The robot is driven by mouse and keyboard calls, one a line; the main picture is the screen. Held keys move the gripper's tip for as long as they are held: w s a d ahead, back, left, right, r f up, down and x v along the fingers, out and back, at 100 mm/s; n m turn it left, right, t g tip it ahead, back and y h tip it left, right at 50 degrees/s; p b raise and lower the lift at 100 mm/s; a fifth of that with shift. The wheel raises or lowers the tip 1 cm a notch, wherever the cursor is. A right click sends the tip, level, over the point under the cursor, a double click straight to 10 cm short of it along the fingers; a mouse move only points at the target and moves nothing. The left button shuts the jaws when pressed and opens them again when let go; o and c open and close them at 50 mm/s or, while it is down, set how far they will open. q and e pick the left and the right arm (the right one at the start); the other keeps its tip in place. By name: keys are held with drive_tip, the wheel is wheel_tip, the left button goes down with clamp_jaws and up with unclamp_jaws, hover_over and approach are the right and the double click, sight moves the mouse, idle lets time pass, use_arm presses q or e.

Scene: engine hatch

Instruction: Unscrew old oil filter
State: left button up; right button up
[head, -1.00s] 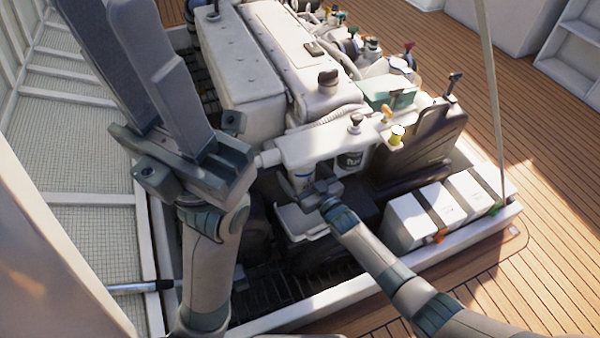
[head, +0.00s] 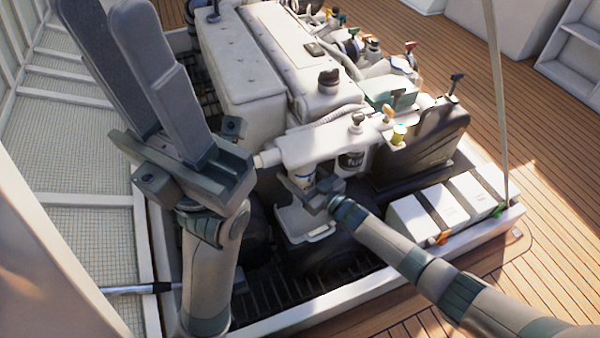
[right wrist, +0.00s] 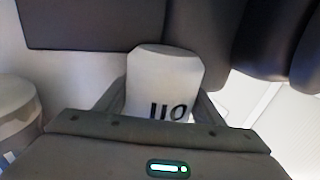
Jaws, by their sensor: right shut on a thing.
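The oil filter is a white canister with dark lettering (right wrist: 160,80), upside down in the right wrist view. It shows small in the head view (head: 303,180), under the white filter housing (head: 310,146) at the engine's front. My right gripper (head: 322,193) is shut on it, with one finger on each side. I cannot tell whether its top still touches the housing. A second, dark filter (head: 352,159) hangs to its right. My left gripper (head: 150,80) is raised close to the camera, away from the engine, with nothing visible in it.
A pale tray (head: 308,232) lies below the filter. White batteries (head: 447,208) stand to the right, near the hatch rim (head: 480,232). A dark tank (head: 425,145) is behind them. Pipes and valves crowd the engine's right side.

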drive_tip(key=shift+w+d+r+m+t+h+p, duration=0.25)
drive_tip(key=shift+w+d+m+t+h+p, duration=0.05)
drive_tip(key=shift+w+d+p, duration=0.1)
drive_tip(key=shift+d+m+t+h+p, duration=0.15)
drive_tip(key=shift+m+t+h+p, duration=0.25)
drive_tip(key=shift+m+t+h, duration=0.15)
drive_tip(key=shift+w+h, duration=0.1)
drive_tip(key=shift+h, duration=0.25)
drive_tip(key=shift+d, duration=0.15)
drive_tip(key=shift+w+f, duration=0.1)
drive_tip(key=shift+f, duration=0.05)
